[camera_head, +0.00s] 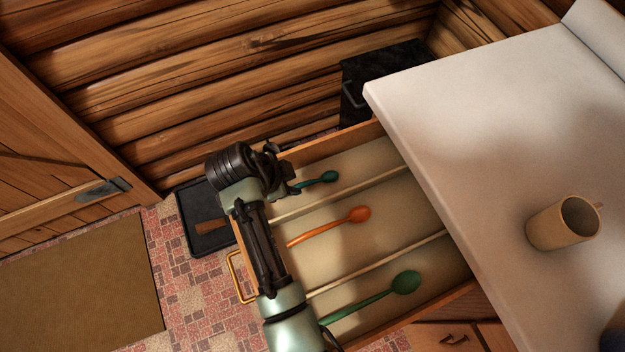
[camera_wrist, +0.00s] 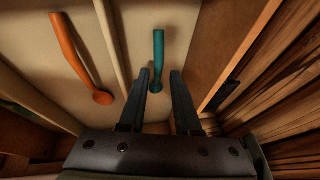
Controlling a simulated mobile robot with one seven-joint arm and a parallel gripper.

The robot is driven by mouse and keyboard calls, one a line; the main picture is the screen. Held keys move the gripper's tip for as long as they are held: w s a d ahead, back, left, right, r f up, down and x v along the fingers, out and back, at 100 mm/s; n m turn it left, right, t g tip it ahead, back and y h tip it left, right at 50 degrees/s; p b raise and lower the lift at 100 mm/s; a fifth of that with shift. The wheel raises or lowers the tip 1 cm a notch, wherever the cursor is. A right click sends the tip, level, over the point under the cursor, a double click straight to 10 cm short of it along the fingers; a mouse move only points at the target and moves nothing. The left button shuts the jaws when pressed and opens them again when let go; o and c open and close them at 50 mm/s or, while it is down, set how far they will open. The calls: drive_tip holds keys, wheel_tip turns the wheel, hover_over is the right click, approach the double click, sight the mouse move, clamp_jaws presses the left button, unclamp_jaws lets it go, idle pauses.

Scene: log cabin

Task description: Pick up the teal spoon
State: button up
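The teal spoon (camera_head: 329,177) lies in the farthest compartment of an open drawer, its handle partly hidden behind my gripper in the head view. In the wrist view the teal spoon (camera_wrist: 158,55) points up the picture, with its near end between my two fingers. My gripper (camera_wrist: 160,73) is open and empty, one finger on each side of that end, with a gap to both. I cannot tell how far the fingertips are above the drawer floor. In the head view my gripper (camera_head: 285,172) is over the drawer's front end.
The drawer (camera_head: 322,148) has thin dividers. An orange spoon (camera_head: 350,217) lies in the middle compartment and a green spoon (camera_head: 405,282) in the nearest. A white counter (camera_head: 470,110) with a tan mug (camera_head: 560,225) overhangs at right.

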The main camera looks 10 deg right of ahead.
sight(300, 185)
drive_tip(key=x, duration=0.4)
drive_tip(key=shift+d+f, duration=0.15)
drive_tip(key=shift+d, duration=0.1)
drive_tip(key=shift+c, duration=0.4)
clamp_jaws()
